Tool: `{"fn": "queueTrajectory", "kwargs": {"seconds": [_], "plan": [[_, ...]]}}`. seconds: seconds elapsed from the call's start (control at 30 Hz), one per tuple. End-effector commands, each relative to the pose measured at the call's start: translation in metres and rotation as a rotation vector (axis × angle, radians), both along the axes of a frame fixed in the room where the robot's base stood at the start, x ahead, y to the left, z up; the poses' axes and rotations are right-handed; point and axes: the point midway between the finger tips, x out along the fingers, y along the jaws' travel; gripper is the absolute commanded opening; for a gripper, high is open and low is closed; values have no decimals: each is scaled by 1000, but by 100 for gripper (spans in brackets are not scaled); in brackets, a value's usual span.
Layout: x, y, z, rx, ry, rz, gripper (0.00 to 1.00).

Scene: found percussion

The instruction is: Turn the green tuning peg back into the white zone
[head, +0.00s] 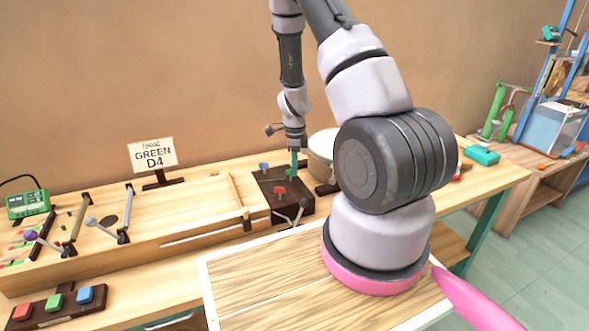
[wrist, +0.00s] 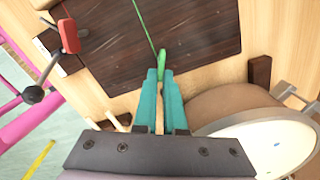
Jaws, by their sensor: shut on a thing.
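The green tuning peg (wrist: 161,58) stands at the edge of the dark peg block (wrist: 110,40) in the wrist view, with a green string running up from it. My gripper (wrist: 161,76) is shut on the peg, its teal fingers on either side of it. In the head view my gripper (head: 294,166) points down at the back right of the dark peg block (head: 302,208); I cannot separate the green peg from the fingers there. A sign (head: 153,153) reads GREEN D4. I cannot make out a white zone in either view.
A red peg (head: 280,190) and a blue peg (head: 264,166) stand on the same block, left of my gripper. A round drum (wrist: 275,145) is close on the right in the wrist view.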

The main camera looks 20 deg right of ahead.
Motion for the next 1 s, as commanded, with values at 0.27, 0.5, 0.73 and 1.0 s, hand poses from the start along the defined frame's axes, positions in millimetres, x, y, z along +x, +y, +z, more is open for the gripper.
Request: {"fn": "queueTrajectory", "kwargs": {"seconds": [0.27, 0.5, 0.73, 1.0], "plan": [[4, -2, 0, 0, -1, 264, 0], [8, -3, 0, -1, -2, 490, 0], [11, -2, 0, -1, -2, 710, 0], [14, -1, 0, 0, -2, 966, 0]]}}
